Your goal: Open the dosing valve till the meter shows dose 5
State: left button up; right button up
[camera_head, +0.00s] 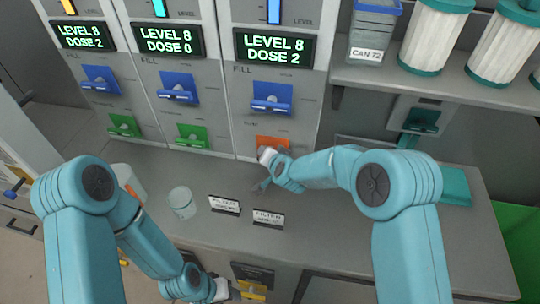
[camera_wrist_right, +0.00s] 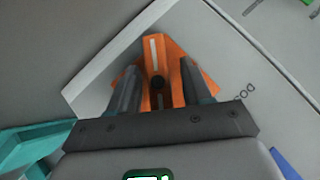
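An orange dosing valve (camera_head: 272,143) sits low on the right-hand dispenser, partly hidden by my right gripper in the head view. The meter (camera_head: 273,49) above it reads LEVEL 8, DOSE 2. My right gripper (camera_wrist_right: 158,68) is at this valve. In the right wrist view, its two fingers stand apart on either side of the orange handle (camera_wrist_right: 155,50), which has a white stripe; contact is unclear. My left gripper (camera_head: 222,289) is low at the bottom of the head view, away from the valves; its fingers are not clear.
The other meters read DOSE 2 (camera_head: 82,36) and DOSE 0 (camera_head: 169,41), above blue levers and green valves (camera_head: 192,136). A clear cup (camera_head: 182,202) and filter label stands (camera_head: 268,218) are on the counter. A shelf (camera_head: 440,84) holds white canisters at right.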

jog(key=b+v, duration=0.2)
jog(key=v, duration=1.4)
jog(key=shift+s, duration=0.2)
dwell(6.2)
